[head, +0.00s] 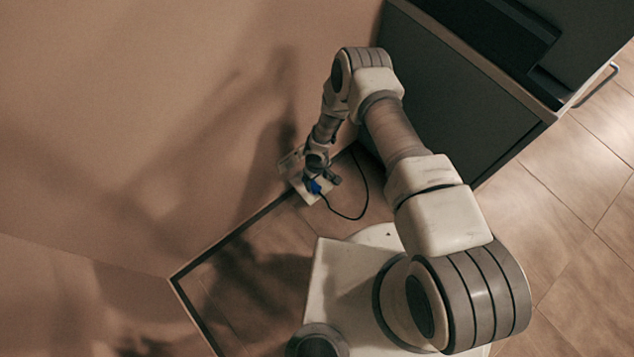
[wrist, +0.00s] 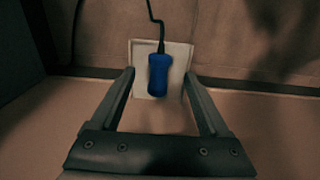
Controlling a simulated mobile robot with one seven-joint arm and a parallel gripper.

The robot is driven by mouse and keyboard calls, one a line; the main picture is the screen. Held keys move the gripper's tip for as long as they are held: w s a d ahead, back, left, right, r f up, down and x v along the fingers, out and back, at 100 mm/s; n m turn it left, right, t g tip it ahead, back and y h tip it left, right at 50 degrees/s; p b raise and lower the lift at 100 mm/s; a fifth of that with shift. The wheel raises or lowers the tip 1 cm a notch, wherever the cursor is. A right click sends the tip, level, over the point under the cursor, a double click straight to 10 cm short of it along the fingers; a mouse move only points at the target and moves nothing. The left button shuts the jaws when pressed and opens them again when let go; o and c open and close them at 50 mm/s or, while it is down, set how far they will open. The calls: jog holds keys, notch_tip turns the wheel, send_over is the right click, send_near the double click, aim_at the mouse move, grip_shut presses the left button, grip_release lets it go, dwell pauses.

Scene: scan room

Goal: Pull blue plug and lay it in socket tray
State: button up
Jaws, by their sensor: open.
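The blue plug (wrist: 159,78) shows in the middle of the wrist view, with its dark cord leading up from it. In the head view, the blue plug (head: 313,186) shows just below my gripper (head: 319,177), low by the wall. My gripper (wrist: 158,73) is open, with one finger on each side of the plug and a visible gap to both. A pale square piece with a rim (wrist: 139,62) shows behind the plug; I cannot tell if it is the socket tray, or if the plug touches it. The head view shows pale pieces (head: 308,197) there, partly hidden by my gripper.
A dark cabinet (head: 450,100) stands close to the right of my arm. The black cord (head: 364,200) loops over the floor towards it. The wall (head: 130,110) rises on the left, with a dark baseboard (head: 225,237) along its foot. Tiled floor (head: 560,230) lies clear at right.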

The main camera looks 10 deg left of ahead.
notch_tip(320, 180, up, 11)
jog(key=p, duration=0.3)
jog(key=w+d+r+m+t, duration=0.15)
jog(key=w+r, duration=0.25)
jog(key=r, duration=0.5)
jog(key=w+d+r+h, duration=0.1)
jog(key=w+d+r, duration=0.25)
jog(key=r, duration=0.55)
jog(key=w+d+r+m+t, duration=0.1)
jog(key=w+d+r, duration=0.1)
jog(key=w+r, duration=0.45)
jog(key=s+d+r+m+t, duration=0.15)
jog(key=d+r, duration=0.25)
jog(key=r, duration=0.7)
jog(key=s+d+r+m, duration=0.2)
jog(key=s+d+r, duration=0.15)
jog(key=r, duration=0.65)
jog(key=s+d+r+m+t+y, duration=0.15)
jog(key=s+d+r, duration=0.25)
jog(key=s+r, duration=0.55)
jog(key=s+d+r+m+h, duration=0.15)
jog(key=s+d+r, duration=0.35)
jog(key=s, duration=0.8)
notch_tip(320, 180, up, 22)
jog(key=a+y+p, duration=0.1)
jog(key=p, duration=2)
jog(key=shift+a+r+m+p, duration=0.2)
jog(key=shift+r+m+p, duration=0.1)
jog(key=shift+m, duration=0.1)
